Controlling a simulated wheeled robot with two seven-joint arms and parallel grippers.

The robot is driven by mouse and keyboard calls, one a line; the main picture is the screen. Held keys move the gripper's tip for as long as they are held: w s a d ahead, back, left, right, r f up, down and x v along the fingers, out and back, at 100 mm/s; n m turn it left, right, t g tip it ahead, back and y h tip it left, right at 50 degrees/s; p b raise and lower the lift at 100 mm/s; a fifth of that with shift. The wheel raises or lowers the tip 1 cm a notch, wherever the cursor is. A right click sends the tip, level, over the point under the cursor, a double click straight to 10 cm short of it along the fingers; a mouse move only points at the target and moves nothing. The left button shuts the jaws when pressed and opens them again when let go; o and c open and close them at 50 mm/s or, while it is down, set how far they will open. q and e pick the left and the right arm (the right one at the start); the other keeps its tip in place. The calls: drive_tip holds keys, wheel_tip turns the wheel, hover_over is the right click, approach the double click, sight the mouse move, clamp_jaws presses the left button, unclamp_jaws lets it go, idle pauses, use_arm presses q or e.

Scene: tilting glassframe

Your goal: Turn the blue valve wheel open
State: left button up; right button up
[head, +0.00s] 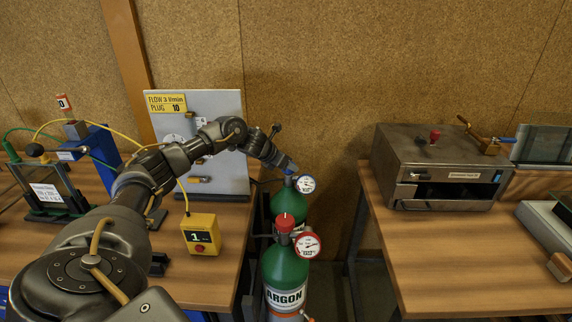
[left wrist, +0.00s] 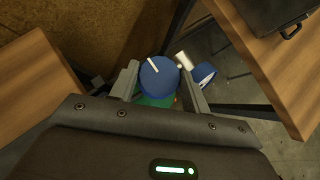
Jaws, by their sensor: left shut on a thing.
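The blue valve wheel (left wrist: 160,76) with a white pointer mark sits between the two fingers of my left gripper (left wrist: 160,85) in the left wrist view. The fingers are shut on its sides. In the head view the left gripper (head: 289,168) reaches down onto the wheel, which is mostly hidden there. The wheel tops the rear green cylinder (head: 262,212), which has a blue-rimmed gauge (head: 306,184). The gauge also shows in the left wrist view (left wrist: 203,75). My right gripper is not in view.
In front stands a green argon cylinder (head: 286,270) with a red valve wheel (head: 285,222) and red-rimmed gauge (head: 308,245). A flow panel (head: 228,170) and yellow box (head: 201,236) stand on the left table. The right table (head: 440,255) carries a metal oven (head: 440,160).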

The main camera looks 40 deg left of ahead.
use_arm(q)
drive_tip(key=shift+n+y, duration=0.3)
drive_tip(key=shift+n, duration=0.1)
drive_tip(key=shift+d+r+n+y+p, duration=0.1)
drive_tip(key=shift+d+n+y+p, duration=0.05)
drive_tip(key=shift+n+y+p, duration=0.4)
drive_tip(key=n+y+p, duration=0.2)
drive_tip(key=shift+d+r+n, duration=0.1)
drive_tip(key=shift+d+n, duration=0.05)
drive_tip(key=shift+n, duration=0.2)
drive_tip(key=n+g+y+p, duration=0.1)
drive_tip(key=n+p, duration=0.1)
drive_tip(key=n+g+y+p, duration=0.1)
drive_tip(key=n+y+p, duration=0.1)
drive_tip(key=n, duration=0.1)
drive_tip(key=n+g+y+p, duration=0.1)
drive_tip(key=n+p, duration=0.1)
drive_tip(key=p, duration=0.1)
drive_tip(key=shift+w+d+y, duration=0.25)
drive_tip(key=shift+d, duration=0.05)
drive_tip(key=n+g+y+p, duration=0.1)
drive_tip(key=n+g, duration=0.1)
drive_tip(key=n, duration=0.1)
drive_tip(key=shift+w, duration=0.1)
drive_tip(key=shift+f+n+g+y, duration=0.3)
drive_tip(key=shift+n+g, duration=0.5)
drive_tip(key=shift+n, duration=0.2)
drive_tip(key=shift+w+n+g, duration=0.1)
drive_tip(key=shift+n+g, duration=0.4)
drive_tip(key=shift+n, duration=0.1)
